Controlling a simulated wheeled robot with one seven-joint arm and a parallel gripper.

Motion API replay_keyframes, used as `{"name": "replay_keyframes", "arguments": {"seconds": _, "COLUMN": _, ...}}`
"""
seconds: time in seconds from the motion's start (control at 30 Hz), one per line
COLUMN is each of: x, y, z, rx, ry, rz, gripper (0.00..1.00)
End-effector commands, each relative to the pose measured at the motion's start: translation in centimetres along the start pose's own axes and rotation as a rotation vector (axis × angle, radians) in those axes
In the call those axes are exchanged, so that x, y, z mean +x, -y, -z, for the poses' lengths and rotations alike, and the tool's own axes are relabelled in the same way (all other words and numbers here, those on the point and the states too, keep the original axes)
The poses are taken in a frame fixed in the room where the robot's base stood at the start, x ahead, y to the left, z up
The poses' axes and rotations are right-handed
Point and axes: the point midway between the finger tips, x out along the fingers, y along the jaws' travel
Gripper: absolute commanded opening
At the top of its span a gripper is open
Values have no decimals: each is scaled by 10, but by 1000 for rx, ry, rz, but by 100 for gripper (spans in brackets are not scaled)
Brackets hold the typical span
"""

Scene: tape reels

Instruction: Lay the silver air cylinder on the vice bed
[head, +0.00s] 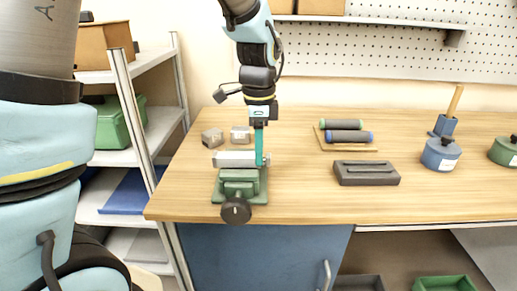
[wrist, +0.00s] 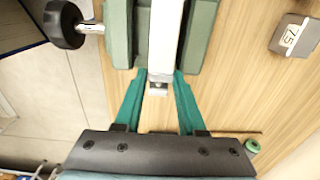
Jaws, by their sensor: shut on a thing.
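The silver air cylinder (head: 232,158) is a pale, long bar lying level across the top of the green vice (head: 240,185). In the wrist view the cylinder (wrist: 165,35) runs lengthwise between the two green sides of the vice (wrist: 200,35). My gripper (head: 260,160) points down at the cylinder's right end in the head view. In the wrist view my gripper's teal fingers (wrist: 160,76) are shut on the cylinder's near end. Whether the cylinder's underside touches the vice bed is hidden.
A board with two rollers (head: 345,137), a dark grey block (head: 366,173) and a blue pot (head: 440,155) are to the right. The vice's black knob (head: 235,211) overhangs the table's front edge.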

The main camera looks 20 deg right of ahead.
Motion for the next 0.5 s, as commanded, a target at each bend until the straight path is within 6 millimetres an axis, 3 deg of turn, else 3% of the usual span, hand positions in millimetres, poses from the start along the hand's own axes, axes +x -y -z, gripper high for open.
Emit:
{"name": "replay_keyframes", "arguments": {"seconds": 0.03, "x": 14, "y": -6, "z": -2, "rx": 0, "ry": 10, "rz": -21, "gripper": 0}}
{"name": "replay_keyframes", "arguments": {"seconds": 0.07, "x": 14, "y": -6, "z": -2, "rx": 0, "ry": 10, "rz": -21, "gripper": 0}}
{"name": "replay_keyframes", "arguments": {"seconds": 0.1, "x": 14, "y": -6, "z": -2, "rx": 0, "ry": 10, "rz": -20, "gripper": 42}}
{"name": "replay_keyframes", "arguments": {"seconds": 0.4, "x": 8, "y": -5, "z": -2, "rx": 0, "ry": 8, "rz": -18, "gripper": 74}}
{"name": "replay_keyframes", "arguments": {"seconds": 0.5, "x": -7, "y": -4, "z": -2, "rx": 0, "ry": 6, "rz": -12, "gripper": 74}}
